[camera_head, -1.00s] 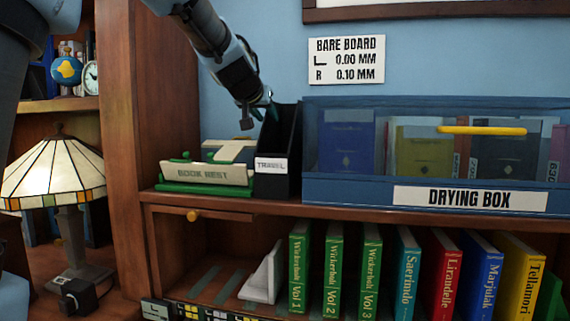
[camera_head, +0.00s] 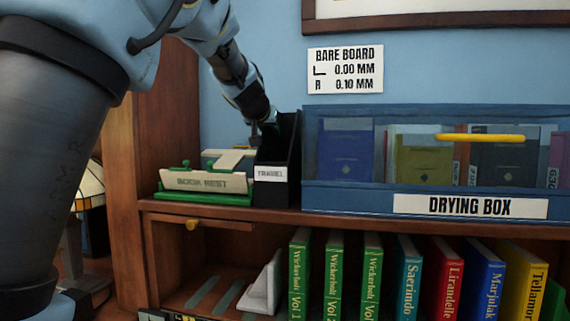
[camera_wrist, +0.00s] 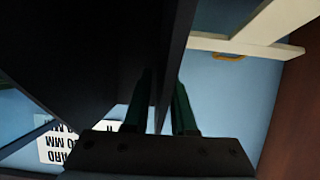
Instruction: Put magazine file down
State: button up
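The magazine file (camera_head: 281,160) is a black upright holder with a white TRAVEL label on its front. It stands on the upper shelf board between the book rest and the drying box. My gripper (camera_head: 269,118) is at the upper left part of the file, pointing down. In the wrist view, the file (camera_wrist: 90,50) is a large dark shape, and one thin wall of it runs down between the two green fingers of my gripper (camera_wrist: 160,110). Narrow light strips show beside that wall, so the fingers look slightly apart around it. The exact contact is hidden in shadow.
The book rest (camera_head: 206,182) is close on the left. The blue drying box (camera_head: 330,197) stands close on the right. A bare board sign (camera_head: 345,70) hangs on the wall. Several upright books (camera_head: 449,275) fill the lower shelf. A wooden upright (camera_head: 170,120) bounds the left.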

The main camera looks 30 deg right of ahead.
grip_shut()
dwell(1.1)
